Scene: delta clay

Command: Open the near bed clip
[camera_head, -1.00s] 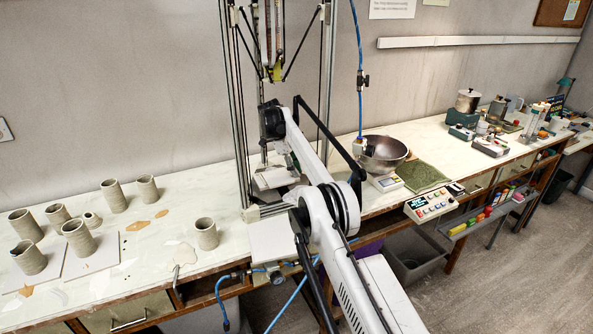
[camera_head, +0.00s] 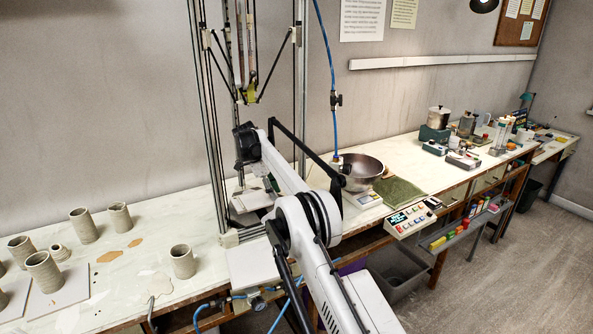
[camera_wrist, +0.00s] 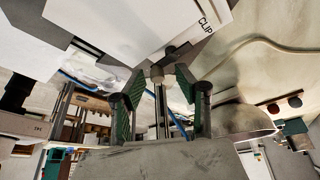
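In the wrist view, my gripper (camera_wrist: 158,76) has its two dark fingers with green pads spread apart. A small rounded grey knob (camera_wrist: 157,72) shows between the fingertips; I cannot tell whether they touch it. A dark strip beside the knob runs along a white panel (camera_wrist: 120,22) lettered "CLIP". These look like the near bed clip and its label, but I cannot tell whether the clip is shut. In the head view, the pale bed (camera_head: 252,200) sits low inside the tall printer frame (camera_head: 303,95). My arm hides my gripper and the clip there.
A steel bowl (camera_head: 362,170) stands right of the frame, with a button panel (camera_head: 411,218) at the bench edge. Clay cylinders, one of them (camera_head: 182,262) nearest the frame, stand on the left. A blue hose (camera_head: 331,80) hangs beside the frame. Thin rods surround the bed.

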